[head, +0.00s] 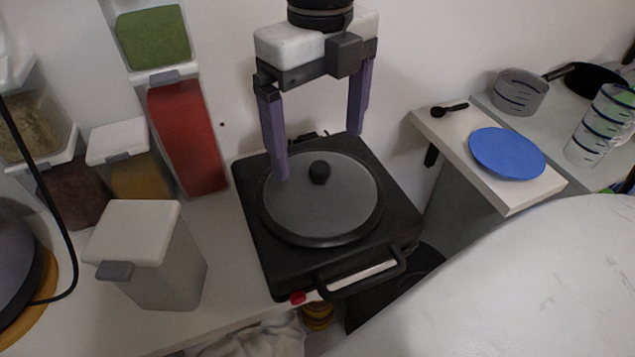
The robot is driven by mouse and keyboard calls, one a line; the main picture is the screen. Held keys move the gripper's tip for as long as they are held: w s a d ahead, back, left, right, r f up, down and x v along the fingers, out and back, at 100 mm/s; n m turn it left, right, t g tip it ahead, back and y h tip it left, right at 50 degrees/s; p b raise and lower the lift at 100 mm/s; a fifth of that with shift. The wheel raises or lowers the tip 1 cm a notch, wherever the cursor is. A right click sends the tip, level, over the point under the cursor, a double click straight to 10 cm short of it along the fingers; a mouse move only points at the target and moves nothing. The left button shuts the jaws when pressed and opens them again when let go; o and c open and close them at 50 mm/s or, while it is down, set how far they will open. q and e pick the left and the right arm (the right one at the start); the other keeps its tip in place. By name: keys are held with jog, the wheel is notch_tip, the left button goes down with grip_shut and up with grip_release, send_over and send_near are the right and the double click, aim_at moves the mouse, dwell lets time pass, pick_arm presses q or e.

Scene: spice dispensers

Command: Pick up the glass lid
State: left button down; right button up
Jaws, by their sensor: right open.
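The glass lid (325,208) is a round grey disc with a dark rim and a black knob (319,172) at its middle. It lies flat on a black square cooking appliance (262,262) on the counter. My right gripper (318,152) comes down from the top of the head view with two purple fingers wide apart. It is open and empty. Its fingers hang above the far part of the lid, one on each side of the knob in the picture. Whether the left finger touches the lid I cannot tell. My left gripper is not in view.
Spice dispensers with green (153,38), red (188,138) and yellow (140,178) contents stand at left. A white-lidded container (150,255) stands left of the appliance. At right are a blue plate (507,153), a measuring cup (519,92) and a dark pan (597,80).

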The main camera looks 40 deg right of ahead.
aim_at(320, 166)
notch_tip(320, 166, down, 6)
jog(key=shift+s+r+p, duration=0.1)
jog(key=shift+r+p, duration=0.05)
jog(key=shift+p, duration=0.3)
jog(key=shift+c, duration=0.5)
